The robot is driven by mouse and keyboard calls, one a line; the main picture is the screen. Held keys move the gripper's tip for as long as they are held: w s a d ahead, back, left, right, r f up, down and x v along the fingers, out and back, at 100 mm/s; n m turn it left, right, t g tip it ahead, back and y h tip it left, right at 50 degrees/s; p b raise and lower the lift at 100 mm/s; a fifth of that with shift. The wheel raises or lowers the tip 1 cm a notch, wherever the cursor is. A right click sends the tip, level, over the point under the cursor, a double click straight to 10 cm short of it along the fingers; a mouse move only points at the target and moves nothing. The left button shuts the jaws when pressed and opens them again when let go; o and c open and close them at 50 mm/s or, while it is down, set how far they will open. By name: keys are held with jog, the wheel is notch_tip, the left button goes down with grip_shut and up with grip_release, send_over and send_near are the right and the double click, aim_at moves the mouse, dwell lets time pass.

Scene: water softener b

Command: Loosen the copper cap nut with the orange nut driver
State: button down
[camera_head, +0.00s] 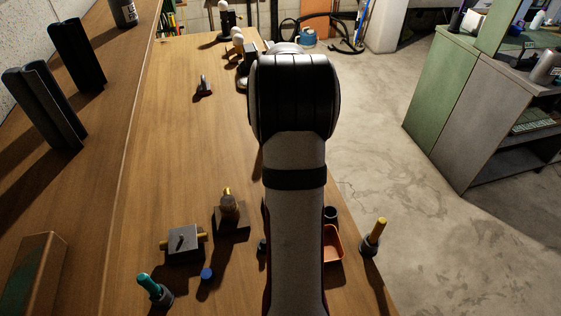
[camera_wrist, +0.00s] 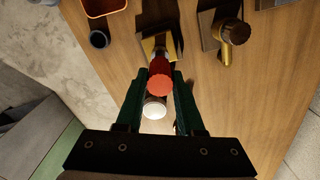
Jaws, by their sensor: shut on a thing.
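My gripper (camera_wrist: 159,98) has its dark green fingers shut on the red-orange nut driver (camera_wrist: 159,84), seen from its scalloped handle end in the wrist view. The driver's far end points at a dark base with a yellowish plate (camera_wrist: 150,45); its tip, and whether it touches anything, is hidden. To its right, a brown-copper rounded fitting (camera_wrist: 237,31) with a brass stem stands on a dark plate; it also shows in the head view (camera_head: 228,203). I cannot tell which part is the copper cap nut. My arm hides the gripper and driver in the head view.
In the head view, a grey block with brass ends (camera_head: 183,244), a blue cap (camera_head: 206,274) and a teal-handled driver (camera_head: 149,286) lie left of my arm. An orange tray (camera_head: 338,255) and yellow-handled driver (camera_head: 376,232) stand right. A pale disc (camera_wrist: 154,107) shows between my fingers.

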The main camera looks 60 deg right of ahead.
jog(key=shift+f, duration=0.9)
jog(key=shift+f, duration=0.15)
jog(key=n, duration=0.5)
jog(key=shift+n, duration=0.3)
jog(key=n, duration=0.5)
notch_tip(320, 180, up, 5)
jog(key=shift+r, duration=0.1)
